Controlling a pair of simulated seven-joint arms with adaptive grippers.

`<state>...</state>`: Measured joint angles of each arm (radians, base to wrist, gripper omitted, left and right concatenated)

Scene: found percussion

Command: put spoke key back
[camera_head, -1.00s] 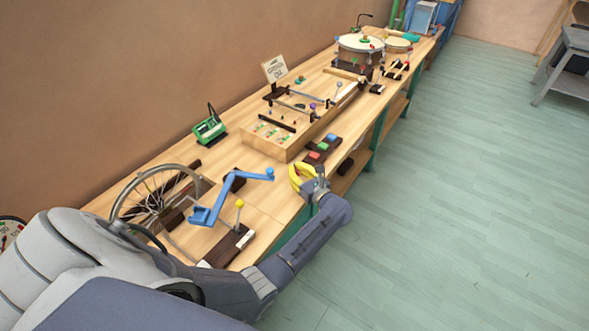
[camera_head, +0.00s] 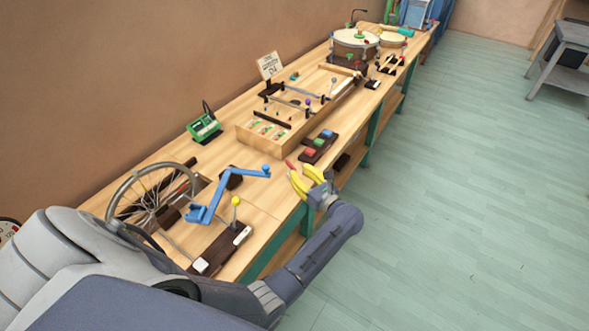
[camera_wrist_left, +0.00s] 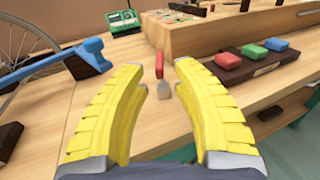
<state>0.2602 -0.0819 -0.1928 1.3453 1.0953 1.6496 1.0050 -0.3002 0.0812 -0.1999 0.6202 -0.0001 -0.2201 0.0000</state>
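A small red-handled piece with a grey metal end (camera_wrist_left: 186,72), which looks like the spoke key, shows between my yellow fingertips in the left wrist view. In the head view a small red bit (camera_head: 289,165) shows beside the fingertips. My left gripper (camera_head: 298,174) is open at the bench's front edge. In the left wrist view its fingers (camera_wrist_left: 158,92) stand apart, with clear gaps to the red piece. Whether the piece lies on the bench cannot be told for certain. My right gripper is not in view.
A spoked wheel (camera_head: 150,192) and blue crank (camera_head: 230,186) stand left of the gripper. Coloured blocks on a dark base (camera_head: 319,146) lie behind it, near a wooden box (camera_head: 262,142). A green device (camera_head: 205,126) stands near the wall. Bare wood lies between.

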